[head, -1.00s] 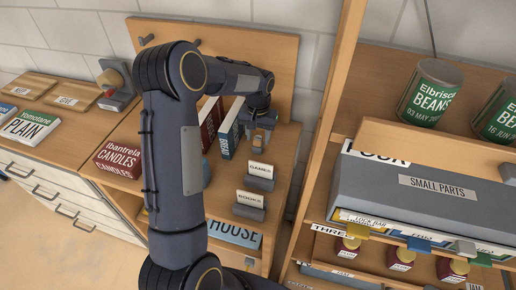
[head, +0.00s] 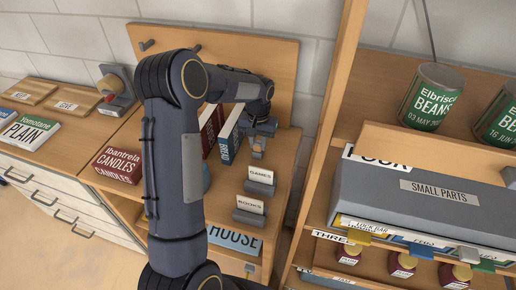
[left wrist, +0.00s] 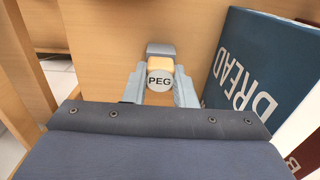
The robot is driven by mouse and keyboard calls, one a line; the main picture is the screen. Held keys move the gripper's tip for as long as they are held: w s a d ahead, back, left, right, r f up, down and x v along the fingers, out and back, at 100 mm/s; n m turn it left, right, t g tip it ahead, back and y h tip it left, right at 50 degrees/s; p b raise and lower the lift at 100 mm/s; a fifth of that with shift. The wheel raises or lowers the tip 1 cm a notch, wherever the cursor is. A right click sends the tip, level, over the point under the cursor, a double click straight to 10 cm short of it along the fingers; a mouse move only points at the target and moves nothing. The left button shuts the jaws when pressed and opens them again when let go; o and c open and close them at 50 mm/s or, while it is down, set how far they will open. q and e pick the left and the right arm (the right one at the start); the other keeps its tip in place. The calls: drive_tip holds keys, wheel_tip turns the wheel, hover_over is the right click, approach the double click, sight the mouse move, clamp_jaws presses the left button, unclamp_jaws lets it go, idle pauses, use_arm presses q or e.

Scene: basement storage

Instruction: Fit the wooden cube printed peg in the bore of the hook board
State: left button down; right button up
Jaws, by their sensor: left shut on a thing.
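The wooden cube printed PEG (left wrist: 159,80) shows in the left wrist view with its round printed end facing the camera. My left gripper (left wrist: 159,92) is shut on it, one finger on each side. In the head view the left gripper (head: 258,148) hangs in front of the hook board, behind the label holders. The hook board (head: 235,48) stands upright at the back, with dark hooks at its upper left. I cannot make out its bore. A grey piece (left wrist: 160,49) lies just beyond the peg; contact is unclear. My right gripper is not in view.
The BREAD book (left wrist: 255,75) stands close to the right of the gripper in the left wrist view. GAMES (head: 260,178) and BOOKS (head: 249,208) label holders stand in front. A CANDLES box (head: 118,164) lies left. The shelf post (head: 330,110) rises to the right.

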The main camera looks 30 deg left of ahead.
use_arm(q)
drive_tip(key=shift+r+p, duration=0.45)
drive_tip(key=shift+r, duration=0.25)
drive_tip(key=shift+r+p, duration=1.2)
drive_tip(key=shift+r, duration=0.6)
drive_tip(key=shift+s+f, duration=0.1)
